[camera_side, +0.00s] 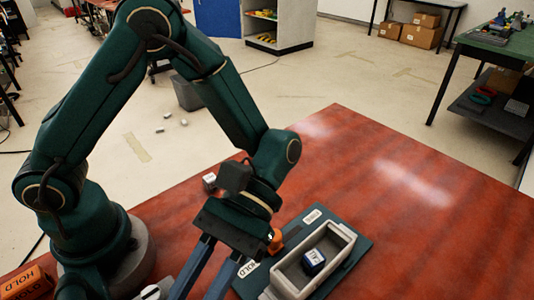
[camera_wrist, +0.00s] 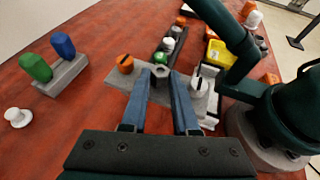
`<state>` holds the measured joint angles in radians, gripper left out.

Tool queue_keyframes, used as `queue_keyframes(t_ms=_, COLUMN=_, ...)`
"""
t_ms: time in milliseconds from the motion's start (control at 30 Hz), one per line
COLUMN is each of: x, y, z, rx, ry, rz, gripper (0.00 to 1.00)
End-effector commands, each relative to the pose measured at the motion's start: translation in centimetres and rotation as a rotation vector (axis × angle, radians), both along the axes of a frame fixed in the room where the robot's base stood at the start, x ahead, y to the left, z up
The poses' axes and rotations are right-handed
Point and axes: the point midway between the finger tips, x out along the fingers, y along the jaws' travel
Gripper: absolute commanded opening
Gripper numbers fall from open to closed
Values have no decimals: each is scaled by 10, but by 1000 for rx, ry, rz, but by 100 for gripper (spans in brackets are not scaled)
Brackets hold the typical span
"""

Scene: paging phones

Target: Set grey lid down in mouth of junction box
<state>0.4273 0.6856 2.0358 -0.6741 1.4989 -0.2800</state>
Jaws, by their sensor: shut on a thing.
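The junction box (camera_side: 333,277) is a pale open-topped box on a dark green board (camera_side: 357,258) in the side view. A blue block with a white top (camera_side: 314,262) sits inside it. My gripper (camera_wrist: 160,76) reaches down with two blue fingers; in the side view they run off the bottom edge, left of the box. In the wrist view the fingertips close on a small grey piece (camera_wrist: 160,72), which looks like part of the grey lid. The lid's full outline is hard to make out, and its contact with the grey surface below cannot be told.
In the wrist view, an orange knob (camera_wrist: 125,63) and a white slotted knob (camera_wrist: 200,84) flank the fingers. Green (camera_wrist: 35,67) and blue (camera_wrist: 63,45) pegs stand at left near a white knob (camera_wrist: 18,117). A yellow bin (camera_wrist: 218,53) is at the back right.

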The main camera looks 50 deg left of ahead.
Motion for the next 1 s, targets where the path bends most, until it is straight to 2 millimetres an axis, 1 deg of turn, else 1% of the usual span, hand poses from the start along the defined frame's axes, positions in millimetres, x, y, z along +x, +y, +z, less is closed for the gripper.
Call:
queue_keyframes(t_ms=33, x=-11, y=-6, z=-6, rx=2, ry=7, rz=-7, gripper=0)
queue_keyframes(t_ms=100, x=-22, y=-13, z=-14, rx=3, ry=6, rz=-7, gripper=0)
queue_keyframes(t_ms=200, x=-32, y=-22, z=-23, rx=1, ry=5, rz=-4, gripper=0)
queue_keyframes(t_ms=300, x=-37, y=-27, z=-27, rx=1, ry=1, rz=-1, gripper=0)
queue_keyframes(t_ms=433, x=-39, y=-28, z=-35, rx=2, ry=3, rz=1, gripper=0)
queue_keyframes(t_ms=600, x=-39, y=-28, z=-57, rx=3, ry=4, rz=2, gripper=0)
queue_keyframes(t_ms=700, x=-38, y=-28, z=-66, rx=2, ry=3, rz=2, gripper=0)
queue_keyframes(t_ms=800, x=-38, y=-28, z=-69, rx=0, ry=0, rz=2, gripper=0)
queue_keyframes(t_ms=1000, x=-38, y=-28, z=-69, rx=-1, ry=0, rz=2, gripper=0)
